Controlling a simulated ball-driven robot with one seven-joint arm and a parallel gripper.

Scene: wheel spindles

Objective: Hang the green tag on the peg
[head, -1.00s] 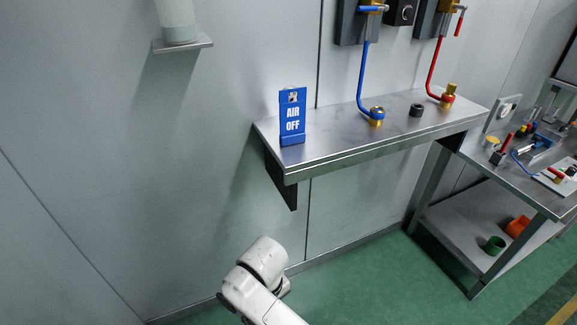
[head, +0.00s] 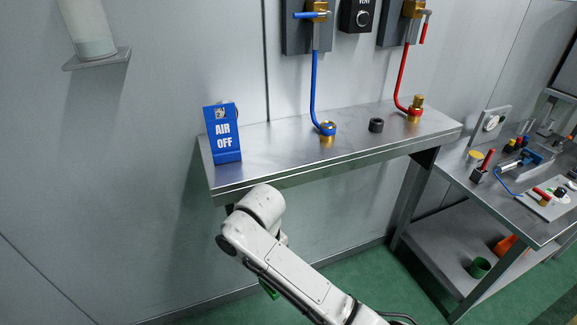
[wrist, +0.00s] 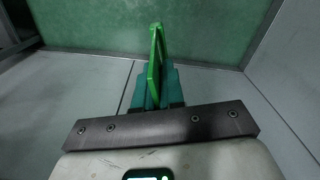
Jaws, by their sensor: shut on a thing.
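The green tag (wrist: 157,42) shows edge-on in the wrist view, standing up from between the teal fingers of my gripper (wrist: 153,88). My gripper is shut on it. In the head view a small bit of green (head: 268,289) shows below my white arm, which hides the rest of the gripper and tag. I cannot make out a peg for certain in either view.
A metal shelf (head: 300,158) on the wall carries a blue "AIR OFF" stand (head: 223,133), a black ring (head: 376,125) and pipe fittings. A workbench (head: 500,205) with several parts stands at the right. Green floor lies below.

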